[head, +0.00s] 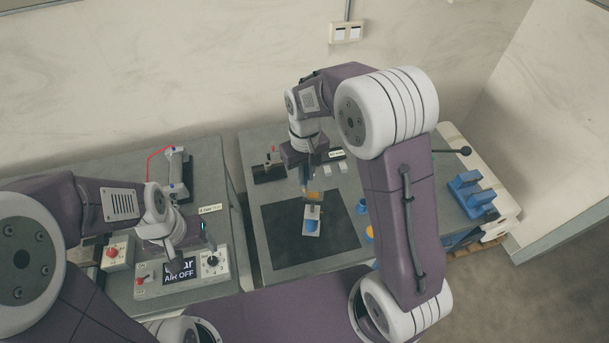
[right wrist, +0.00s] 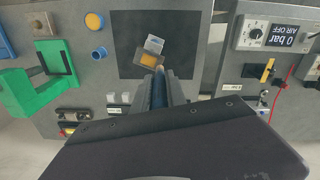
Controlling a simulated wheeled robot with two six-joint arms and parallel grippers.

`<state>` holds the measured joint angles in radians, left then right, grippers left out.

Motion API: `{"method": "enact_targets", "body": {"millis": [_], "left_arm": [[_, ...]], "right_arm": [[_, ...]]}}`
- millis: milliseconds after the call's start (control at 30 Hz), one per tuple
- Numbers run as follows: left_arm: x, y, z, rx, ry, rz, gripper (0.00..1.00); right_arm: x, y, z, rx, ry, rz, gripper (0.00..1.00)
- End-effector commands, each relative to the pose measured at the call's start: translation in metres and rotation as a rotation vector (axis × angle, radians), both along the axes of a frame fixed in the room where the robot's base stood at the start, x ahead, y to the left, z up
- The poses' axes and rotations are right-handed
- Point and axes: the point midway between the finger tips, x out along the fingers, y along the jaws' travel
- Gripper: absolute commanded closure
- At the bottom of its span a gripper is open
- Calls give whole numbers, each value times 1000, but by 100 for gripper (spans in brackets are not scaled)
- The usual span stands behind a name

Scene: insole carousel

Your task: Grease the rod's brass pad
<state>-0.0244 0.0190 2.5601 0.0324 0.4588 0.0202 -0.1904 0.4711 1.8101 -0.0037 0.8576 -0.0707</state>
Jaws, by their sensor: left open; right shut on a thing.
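My right gripper (head: 305,180) hangs over the back of the black mat (head: 343,232). In the right wrist view its fingers (right wrist: 159,88) are shut on a slim dark blue, rod-like thing (right wrist: 159,92), mostly hidden between them. A brass-coloured patch (right wrist: 149,60) lies just beyond the fingertips; it also shows in the head view (head: 313,195). I cannot tell whether the held thing touches it. A light grey block (right wrist: 155,44) with a blue part (head: 311,226) sits beside the patch. My left gripper (head: 202,233) is open over the left bench, near the control box.
The control box (head: 181,272) reads AIR OFF. A red-button box (head: 117,252) and a grey tool (head: 176,172) with a red hose stand on the left bench. A blue rack (head: 472,193) is at the right; a green holder (right wrist: 42,82), blue cup (right wrist: 99,52) and orange disc (right wrist: 94,20) show in the wrist view.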

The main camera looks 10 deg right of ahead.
Motion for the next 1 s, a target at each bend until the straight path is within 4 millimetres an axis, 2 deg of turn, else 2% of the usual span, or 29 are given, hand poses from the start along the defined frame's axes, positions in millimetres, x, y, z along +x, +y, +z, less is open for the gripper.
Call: {"method": "enact_targets", "body": {"millis": [33,600,1000], "left_arm": [[0,0,10,0,0,0,36],[0,0,57,0,0,0,36],[0,0,59,0,0,0,36]], "right_arm": [[0,0,10,0,1,-1,100],[4,-2,60,0,0,-3,100],[5,-2,62,0,1,-3,100]]}}
